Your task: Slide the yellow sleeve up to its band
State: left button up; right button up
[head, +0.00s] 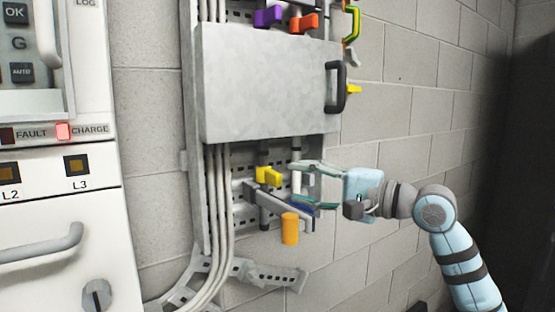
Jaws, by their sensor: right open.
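A yellow-orange cylinder (290,228), which looks like the sleeve, stands upright below the grey box, at the lower end of a dark bar. A yellow block (268,176) sits up and to the left of it; I cannot tell which of the two the task means. No band can be made out clearly. My right gripper (296,185) is open, its fingers pointing left, one above the other. It is above the cylinder and right of the yellow block, close to a pale upright rod (296,157). Nothing is seen held. My left gripper is out of view.
A grey box (265,82) with a black handle (336,77) covers the rack's middle. Purple (268,17) and orange (304,23) blocks sit above it. Pale cables (218,190) run down the left side. A white cabinet (60,220) stands at left.

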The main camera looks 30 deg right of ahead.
aim_at(275, 186)
jog(key=x, duration=0.3)
jog(key=p+x, duration=0.1)
jog(key=x, duration=0.3)
jog(key=shift+w+d+f+p, duration=0.15)
jog(key=shift+w+f+p, duration=0.05)
jog(key=shift+w+p, duration=0.1)
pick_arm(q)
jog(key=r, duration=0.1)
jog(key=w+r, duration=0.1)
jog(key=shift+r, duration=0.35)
pick_arm(e)
jog(key=shift+s, duration=0.25)
jog(key=shift+c, duration=0.4)
jog(key=shift+w, duration=0.15)
jog(key=c, duration=1)
jog(key=shift+r, duration=0.1)
